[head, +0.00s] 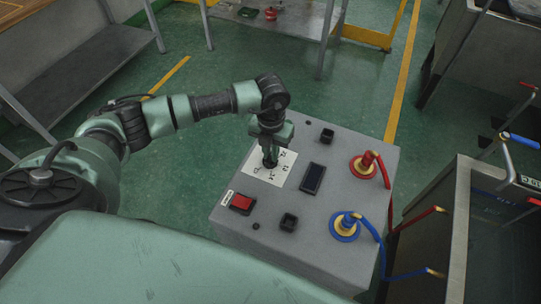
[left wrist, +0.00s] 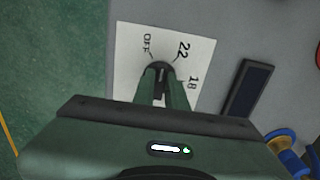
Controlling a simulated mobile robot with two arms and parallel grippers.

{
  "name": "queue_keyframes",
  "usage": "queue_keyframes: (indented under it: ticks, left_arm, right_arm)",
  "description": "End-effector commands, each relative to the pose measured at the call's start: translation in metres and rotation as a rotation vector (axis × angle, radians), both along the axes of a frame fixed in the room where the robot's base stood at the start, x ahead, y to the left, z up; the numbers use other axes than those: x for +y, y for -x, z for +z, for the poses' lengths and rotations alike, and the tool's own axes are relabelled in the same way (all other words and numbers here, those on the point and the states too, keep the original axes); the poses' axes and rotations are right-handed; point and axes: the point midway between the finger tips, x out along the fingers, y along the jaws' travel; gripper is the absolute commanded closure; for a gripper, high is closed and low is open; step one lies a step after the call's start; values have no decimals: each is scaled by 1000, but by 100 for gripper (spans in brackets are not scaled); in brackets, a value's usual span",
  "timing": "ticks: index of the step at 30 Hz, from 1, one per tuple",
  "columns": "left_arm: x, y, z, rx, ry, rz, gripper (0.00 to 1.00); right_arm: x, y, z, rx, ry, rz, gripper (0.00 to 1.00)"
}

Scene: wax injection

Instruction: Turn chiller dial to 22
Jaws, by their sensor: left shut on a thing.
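The chiller (head: 318,212) is a grey box with a white label plate (head: 256,173) on its top. In the left wrist view the plate (left wrist: 127,75) shows OFF, 22 and 18 around a black dial (left wrist: 160,66). My left gripper (head: 270,160) comes straight down over the plate and is shut on the dial. In the left wrist view its fingers (left wrist: 164,88) sit on both sides of the dial and hide part of it. I cannot tell exactly which mark the dial points to. My right gripper is not in view.
The chiller top also carries a red switch (head: 242,202), a dark display (head: 313,179), a red hose fitting (head: 366,164) and a blue hose fitting (head: 346,225). Hoses run right to a metal tank (head: 458,225). Green floor (head: 215,140) is open behind the chiller.

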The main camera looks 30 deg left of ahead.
Motion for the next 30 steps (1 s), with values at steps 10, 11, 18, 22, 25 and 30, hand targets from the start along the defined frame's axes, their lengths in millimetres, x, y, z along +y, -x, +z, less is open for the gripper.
queue_keyframes:
  ticks: [10, 11, 18, 22, 25, 30]
  left_arm:
    - [-1, -1, -2, -4, -1, -299, 100]
    - [-1, -1, -2, -4, -1, -321, 100]
    - [-2, -1, -1, -3, -1, -456, 100]
    - [-2, 0, 0, -3, -1, -498, 100]
    - [-2, 0, 0, -2, 0, -519, 100]
    - [-2, 0, 1, -3, 0, -534, 100]
  right_arm:
    - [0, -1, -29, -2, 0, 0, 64]
    - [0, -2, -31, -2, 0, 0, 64]
    - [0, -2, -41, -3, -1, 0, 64]
    - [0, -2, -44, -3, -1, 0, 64]
    - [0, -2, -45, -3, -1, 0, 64]
    - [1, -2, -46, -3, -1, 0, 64]
